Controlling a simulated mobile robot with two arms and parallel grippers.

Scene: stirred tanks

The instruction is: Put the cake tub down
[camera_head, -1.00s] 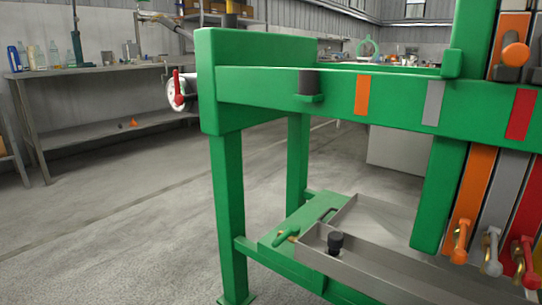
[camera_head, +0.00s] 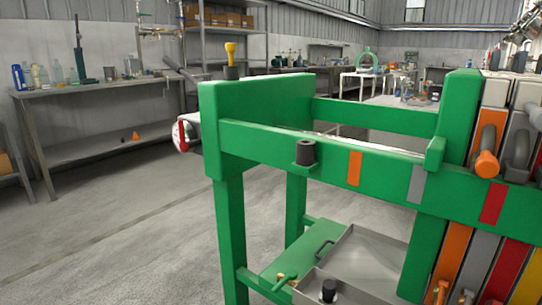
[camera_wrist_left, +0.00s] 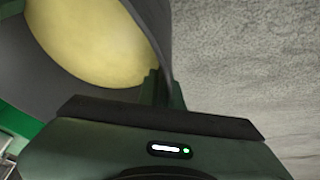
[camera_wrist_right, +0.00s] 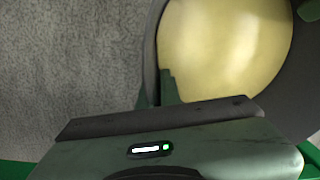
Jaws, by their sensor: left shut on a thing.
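The cake tub (camera_wrist_left: 40,72) is a dark grey round vessel with a pale yellow mass (camera_wrist_left: 95,40) inside. It fills the upper left of the left wrist view, and its other side shows at the upper right of the right wrist view (camera_wrist_right: 297,75). My left gripper (camera_wrist_left: 162,90) is shut on the tub's wall, one finger inside and one outside. My right gripper (camera_wrist_right: 158,90) has its fingers on both sides of the wall in the same way and looks shut on it. The tub's underside is hidden. Neither gripper nor the tub shows in the head view.
A green frame (camera_head: 228,200) with orange, grey and red labels stands ahead. A grey tray (camera_head: 375,250) sits low inside it. Bare concrete floor (camera_head: 110,240) lies to the left. A workbench with bottles (camera_head: 90,88) stands along the left wall. Plain floor shows beside the tub in both wrist views.

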